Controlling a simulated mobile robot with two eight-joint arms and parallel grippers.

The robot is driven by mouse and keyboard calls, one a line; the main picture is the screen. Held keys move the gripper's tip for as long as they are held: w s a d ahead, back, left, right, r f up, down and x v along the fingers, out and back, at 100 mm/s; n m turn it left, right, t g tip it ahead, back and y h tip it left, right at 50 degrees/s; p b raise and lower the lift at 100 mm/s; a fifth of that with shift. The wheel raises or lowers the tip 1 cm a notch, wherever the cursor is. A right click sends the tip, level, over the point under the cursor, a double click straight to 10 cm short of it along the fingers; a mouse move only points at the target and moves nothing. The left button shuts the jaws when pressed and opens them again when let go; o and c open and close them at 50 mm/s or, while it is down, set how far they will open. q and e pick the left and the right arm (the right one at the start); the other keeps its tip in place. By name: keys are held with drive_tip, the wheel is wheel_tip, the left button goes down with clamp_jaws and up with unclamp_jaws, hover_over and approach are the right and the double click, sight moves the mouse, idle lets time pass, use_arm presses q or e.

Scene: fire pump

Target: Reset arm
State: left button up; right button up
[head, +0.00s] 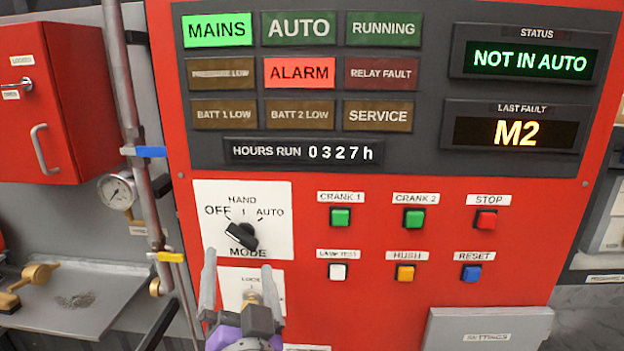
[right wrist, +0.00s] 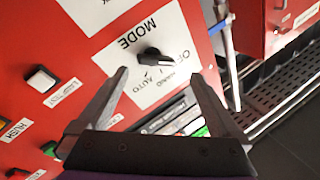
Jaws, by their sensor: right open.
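My right gripper (head: 238,262) is open and empty in front of the red panel, just below the mode knob. In the right wrist view its two fingers (right wrist: 162,76) stand wide apart with the knob (right wrist: 152,55) beyond the gap. The black mode knob (head: 241,235) sits on a white plate (head: 275,210) marked OFF, HAND and AUTO, and its pointer seems turned toward OFF. The fingers appear apart from the knob. The blue reset button (head: 471,273) is at the lower right of the panel. My left gripper is out of view.
The displays read NOT IN AUTO (head: 529,58) and M2 (head: 516,132); the MAINS (head: 217,30) and ALARM (head: 299,72) lamps are lit. Pipes with a gauge (head: 117,190) and a red cabinet (head: 57,95) stand at left. A grey settings box (head: 487,325) projects at lower right.

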drive_tip(key=s+d+f+n+g, duration=0.2)
drive_tip(key=d+f+n+g, duration=0.15)
drive_tip(key=d+f, duration=0.55)
drive_tip(key=s+d+f+n+g, duration=0.1)
drive_tip(key=d+f+n+g, duration=0.3)
drive_tip(key=f, duration=0.9)
drive_tip(key=s+d+f+m+g+h, duration=0.2)
drive_tip(key=s+d+f+g, duration=0.1)
drive_tip(key=s+d+f, duration=0.2)
drive_tip(key=s+d+f+m+g+h+p, duration=0.1)
drive_tip(key=s+d+f+m+g+h, duration=0.1)
drive_tip(key=s+d+f, duration=0.4)
drive_tip(key=d+f+g+h, duration=0.1)
drive_tip(key=d+f, duration=0.2)
drive_tip(key=d, duration=0.2)
drive_tip(key=shift+s+f, duration=0.15)
drive_tip(key=shift+g, duration=0.25)
drive_tip(key=shift+c, duration=0.3)
